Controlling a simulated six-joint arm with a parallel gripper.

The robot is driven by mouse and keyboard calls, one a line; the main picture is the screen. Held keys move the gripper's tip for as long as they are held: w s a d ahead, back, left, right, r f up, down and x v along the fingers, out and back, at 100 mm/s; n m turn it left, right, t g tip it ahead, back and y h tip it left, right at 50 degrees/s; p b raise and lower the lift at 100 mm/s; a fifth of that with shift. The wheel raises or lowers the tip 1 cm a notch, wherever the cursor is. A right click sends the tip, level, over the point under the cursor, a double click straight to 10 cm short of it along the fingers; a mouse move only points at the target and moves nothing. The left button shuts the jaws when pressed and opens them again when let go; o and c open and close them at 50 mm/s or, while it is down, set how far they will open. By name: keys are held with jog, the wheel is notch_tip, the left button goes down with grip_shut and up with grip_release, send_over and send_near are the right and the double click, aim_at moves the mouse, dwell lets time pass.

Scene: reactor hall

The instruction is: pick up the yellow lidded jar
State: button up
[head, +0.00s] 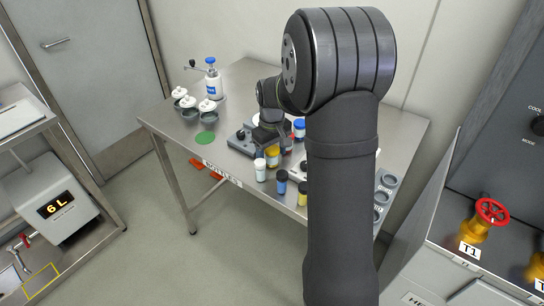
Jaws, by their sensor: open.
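Several small lidded jars stand near the front edge of the steel table (228,90). One jar (302,198) has a yellow body and a dark lid, close beside my arm. A blue jar (282,187) with a dark lid stands to its left. My gripper (268,145) is open, low over the table at the yellow-orange jar. Its fingers are small and dark here, and I cannot tell whether they touch that jar.
A blue-lidded jar (299,124) stands behind my gripper. Grey cups (191,113) with white lids and a blue-topped bottle (213,83) stand at the table's left, near a green disc (205,138). A tray of round wells (381,213) lies right; my arm hides part of the table.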

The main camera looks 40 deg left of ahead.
jog(key=shift+f, duration=0.4)
jog(key=shift+c, duration=0.2)
jog(key=c, duration=1.1)
